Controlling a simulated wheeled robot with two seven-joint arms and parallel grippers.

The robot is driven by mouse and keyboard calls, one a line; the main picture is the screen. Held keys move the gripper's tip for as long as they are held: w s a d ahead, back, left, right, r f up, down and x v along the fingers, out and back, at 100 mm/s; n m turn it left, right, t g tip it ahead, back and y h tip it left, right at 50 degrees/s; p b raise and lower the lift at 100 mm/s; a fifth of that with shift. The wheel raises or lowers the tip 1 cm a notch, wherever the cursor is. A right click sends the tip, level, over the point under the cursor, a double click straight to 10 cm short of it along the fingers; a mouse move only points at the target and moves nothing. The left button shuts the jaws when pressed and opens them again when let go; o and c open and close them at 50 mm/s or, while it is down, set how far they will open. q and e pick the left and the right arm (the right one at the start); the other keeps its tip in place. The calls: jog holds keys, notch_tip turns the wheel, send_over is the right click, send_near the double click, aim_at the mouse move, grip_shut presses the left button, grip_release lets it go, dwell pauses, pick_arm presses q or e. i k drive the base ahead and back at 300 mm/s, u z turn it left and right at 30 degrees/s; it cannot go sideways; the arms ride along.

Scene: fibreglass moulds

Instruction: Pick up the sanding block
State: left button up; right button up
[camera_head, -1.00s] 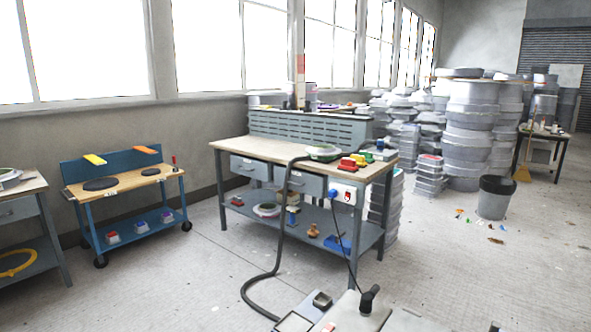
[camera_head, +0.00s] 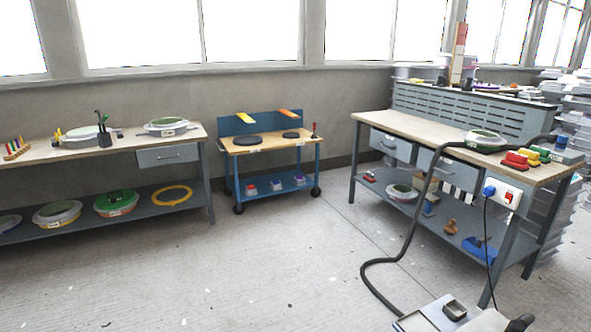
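Neither of my grippers shows in the head view. No thing in view can be told for sure as the sanding block. Small coloured blocks sit near the right end of the right workbench (camera_head: 400,123): a red block (camera_head: 514,159), a yellow block (camera_head: 528,154) and a green block (camera_head: 540,152). They are too small to tell what they are. A round mould with a green top (camera_head: 484,139) lies just left of them.
A blue trolley (camera_head: 268,143) stands at the wall. A left workbench (camera_head: 110,145) holds moulds and a pen cup. A black hose (camera_head: 392,258) runs from the right bench to a grey unit (camera_head: 440,316) at the bottom. The floor (camera_head: 250,265) between is clear.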

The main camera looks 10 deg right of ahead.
aim_at(518, 161)
jog(key=z, duration=0.3)
jog(key=i, duration=2.05)
jog(key=z, duration=1)
jog(key=i, duration=2.3)
jog(key=z, duration=0.8)
